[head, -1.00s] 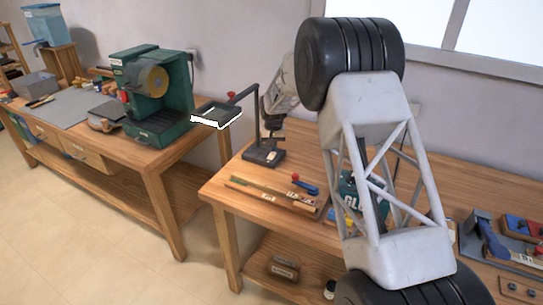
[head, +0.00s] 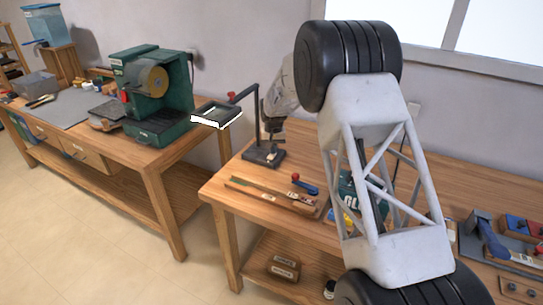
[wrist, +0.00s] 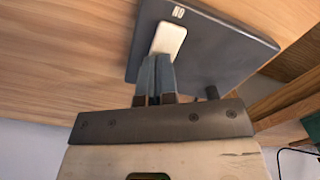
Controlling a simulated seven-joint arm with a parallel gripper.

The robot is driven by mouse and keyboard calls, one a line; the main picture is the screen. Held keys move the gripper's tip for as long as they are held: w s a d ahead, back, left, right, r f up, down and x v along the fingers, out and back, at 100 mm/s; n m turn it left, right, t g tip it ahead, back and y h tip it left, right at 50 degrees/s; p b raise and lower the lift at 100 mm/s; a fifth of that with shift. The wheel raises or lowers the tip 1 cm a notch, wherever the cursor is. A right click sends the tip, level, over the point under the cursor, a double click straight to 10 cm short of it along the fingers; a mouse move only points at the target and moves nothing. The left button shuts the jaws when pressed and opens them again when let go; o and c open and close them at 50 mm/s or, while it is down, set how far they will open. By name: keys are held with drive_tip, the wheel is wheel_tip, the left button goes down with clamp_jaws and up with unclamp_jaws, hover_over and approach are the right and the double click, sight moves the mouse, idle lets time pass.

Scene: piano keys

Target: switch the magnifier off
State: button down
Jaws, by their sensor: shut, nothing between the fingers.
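The magnifier (head: 217,114) is a dark rectangular head on a bent arm above a flat dark base (head: 256,156). A bright white strip shows along its front edge in the head view. The base also fills the upper part of the wrist view (wrist: 225,55), with a pale rocker switch (wrist: 170,36) on it. My gripper (wrist: 156,60) is shut and empty, pointing down at the switch's near end. Its fingertips overlap that end in the wrist view; I cannot tell whether they touch it. In the head view my gripper (head: 270,138) is just above the base.
The magnifier's post rises close beside my gripper. A wooden rack with tools (head: 272,194) and a red-knobbed blue tool (head: 305,184) lie in front on the wooden bench (head: 222,190). A green machine (head: 150,90) stands on the left bench.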

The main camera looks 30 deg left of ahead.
drive_tip(key=shift+f, duration=0.25)
idle(0.4)
drive_tip(key=shift+r, duration=3.5)
